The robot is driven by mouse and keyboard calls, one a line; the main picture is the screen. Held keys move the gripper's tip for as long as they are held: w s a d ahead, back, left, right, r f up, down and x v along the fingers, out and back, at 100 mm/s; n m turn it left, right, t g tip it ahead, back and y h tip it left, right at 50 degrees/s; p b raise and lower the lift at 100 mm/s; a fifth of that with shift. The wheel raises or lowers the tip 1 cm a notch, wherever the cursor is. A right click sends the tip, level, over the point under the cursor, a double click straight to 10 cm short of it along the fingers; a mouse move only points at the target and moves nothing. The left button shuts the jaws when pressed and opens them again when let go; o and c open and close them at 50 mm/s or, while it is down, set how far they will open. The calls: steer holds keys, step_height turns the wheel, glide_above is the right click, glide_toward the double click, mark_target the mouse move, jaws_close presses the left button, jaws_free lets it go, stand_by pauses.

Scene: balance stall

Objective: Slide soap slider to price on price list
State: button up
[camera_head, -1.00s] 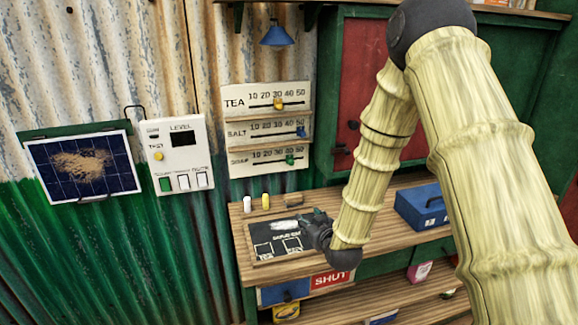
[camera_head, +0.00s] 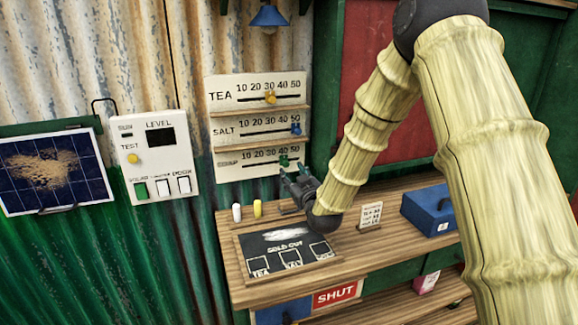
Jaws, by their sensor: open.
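The soap slider (camera_head: 284,160) is a green knob on the lowest row of the white price board (camera_head: 225,165). It sits right of the middle of its scale, near 30 to 40; the exact mark is hard to read. My gripper (camera_head: 289,170) is open, its fingertips right at or just below the green knob. I cannot tell whether they touch it. The fingers partly cover the row's right end. The price list (camera_head: 370,215) is a small white card on the counter, with lines for tea, salt and soap; its numbers are too small to read surely.
The yellow tea knob (camera_head: 270,97) and blue salt knob (camera_head: 296,128) sit on rows above. White and yellow chalks (camera_head: 258,208), a "sold out" blackboard (camera_head: 245,245) and a blue box (camera_head: 428,210) are on the counter. A switch panel (camera_head: 160,160) hangs left.

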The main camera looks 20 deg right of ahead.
mark_target(287, 165)
steer(key=w+p, duration=0.1)
steer(key=w, duration=0.5)
steer(key=shift+w+a, duration=0.1)
steer(key=shift+w, duration=0.2)
jaws_close()
